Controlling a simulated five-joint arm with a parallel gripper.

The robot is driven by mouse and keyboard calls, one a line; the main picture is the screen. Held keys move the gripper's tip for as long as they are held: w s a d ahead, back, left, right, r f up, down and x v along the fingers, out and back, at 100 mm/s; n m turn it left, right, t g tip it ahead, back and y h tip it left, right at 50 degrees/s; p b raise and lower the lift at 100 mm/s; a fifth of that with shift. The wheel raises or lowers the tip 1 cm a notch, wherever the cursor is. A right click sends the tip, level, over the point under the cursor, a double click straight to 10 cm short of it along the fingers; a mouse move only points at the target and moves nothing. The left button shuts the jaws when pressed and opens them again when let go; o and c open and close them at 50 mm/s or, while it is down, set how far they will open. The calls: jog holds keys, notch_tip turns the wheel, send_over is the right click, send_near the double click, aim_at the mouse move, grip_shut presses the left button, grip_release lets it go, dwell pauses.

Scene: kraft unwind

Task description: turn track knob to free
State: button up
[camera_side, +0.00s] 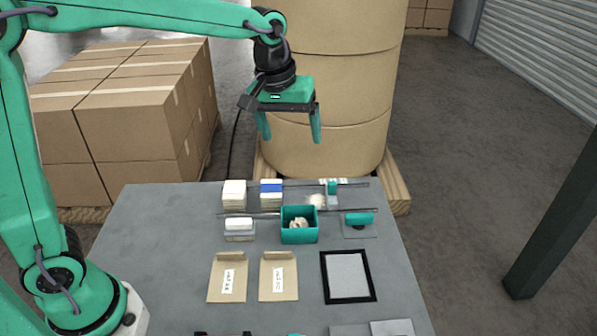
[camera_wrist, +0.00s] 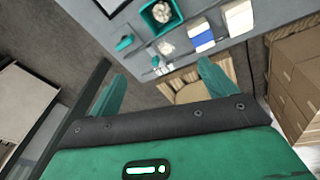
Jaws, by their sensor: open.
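A teal bar-shaped knob (camera_side: 359,219) sits on a small grey plate at the right of the grey table, lying crosswise in the side view. It also shows in the wrist view (camera_wrist: 124,42). A smaller teal block (camera_side: 332,187) sits on the rear rail behind it. I cannot tell for certain which of these is the track knob, and no readable free mark shows. My gripper (camera_side: 290,138) is open and empty, high above the back of the table, up and left of both teal parts. Its fingers (camera_wrist: 160,75) show apart in the wrist view.
A teal bin (camera_side: 299,237) with pale scraps stands left of the knob. White and blue stacks (camera_side: 271,188) lie near thin metal rails. Two kraft envelopes (camera_side: 228,280) and a black-framed pad (camera_side: 348,277) lie in front. A large kraft roll (camera_side: 330,150) stands behind the table.

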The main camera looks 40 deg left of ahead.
jog(key=w+d+f+n+g, duration=0.1)
jog(key=w+d+f+n, duration=0.1)
jog(key=w+d+f, duration=0.5)
jog(key=n+g, duration=0.1)
jog(key=n, duration=0.1)
send_over(360, 215)
notch_tip(360, 215, down, 8)
jog(key=shift+f, duration=0.15)
jog(key=shift+f, duration=0.1)
jog(key=shift+f, duration=3.8)
jog(key=shift+c, duration=0.2)
jog(key=c, duration=0.9)
